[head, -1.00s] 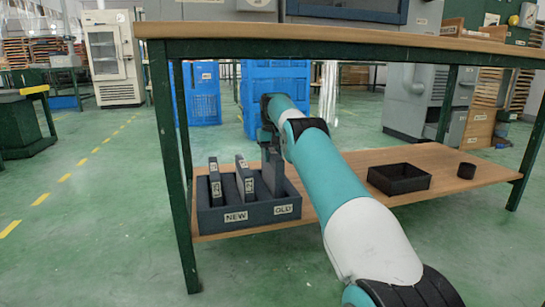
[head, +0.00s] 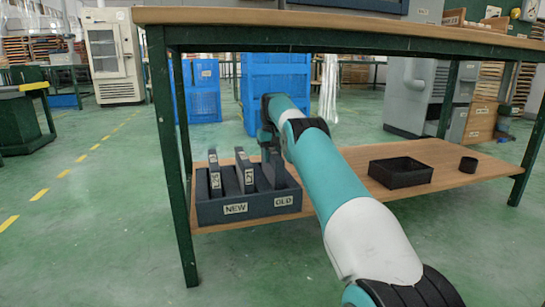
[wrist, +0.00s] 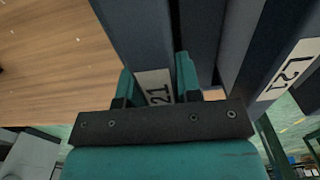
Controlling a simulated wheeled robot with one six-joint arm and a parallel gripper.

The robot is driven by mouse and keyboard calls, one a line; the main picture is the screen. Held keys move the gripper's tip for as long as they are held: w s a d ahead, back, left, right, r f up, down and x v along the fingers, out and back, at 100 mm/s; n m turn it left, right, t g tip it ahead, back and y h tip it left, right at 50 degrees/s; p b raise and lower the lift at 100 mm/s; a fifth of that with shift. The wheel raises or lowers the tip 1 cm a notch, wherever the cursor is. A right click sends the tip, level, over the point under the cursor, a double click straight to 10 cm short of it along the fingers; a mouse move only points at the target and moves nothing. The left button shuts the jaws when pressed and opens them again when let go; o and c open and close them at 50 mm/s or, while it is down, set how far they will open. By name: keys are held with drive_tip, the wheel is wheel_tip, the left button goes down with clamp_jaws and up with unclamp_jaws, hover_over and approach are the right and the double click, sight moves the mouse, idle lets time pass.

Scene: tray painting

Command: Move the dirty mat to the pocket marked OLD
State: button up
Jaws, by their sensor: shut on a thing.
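The dark rack (head: 222,211) stands on the lower shelf, its front marked NEW at the left and OLD at the right. My gripper (head: 270,141) is shut on the top of a dark upright mat (head: 273,170), above the OLD end. The mat's lower part is hidden behind the rack's front wall; whether it touches the bottom I cannot tell. In the wrist view the fingers (wrist: 155,85) flank the mat's label, partly readable as 21. Two other labelled mats stand in the rack: one at the left (head: 214,174) and one marked L21 in the middle (head: 244,170).
The wooden tabletop (head: 350,25) spans over the rack and my arm. A green leg (head: 175,180) stands close left of the rack.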

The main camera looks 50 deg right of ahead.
drive_tip(key=shift+f, duration=0.25)
drive_tip(key=o, duration=0.9)
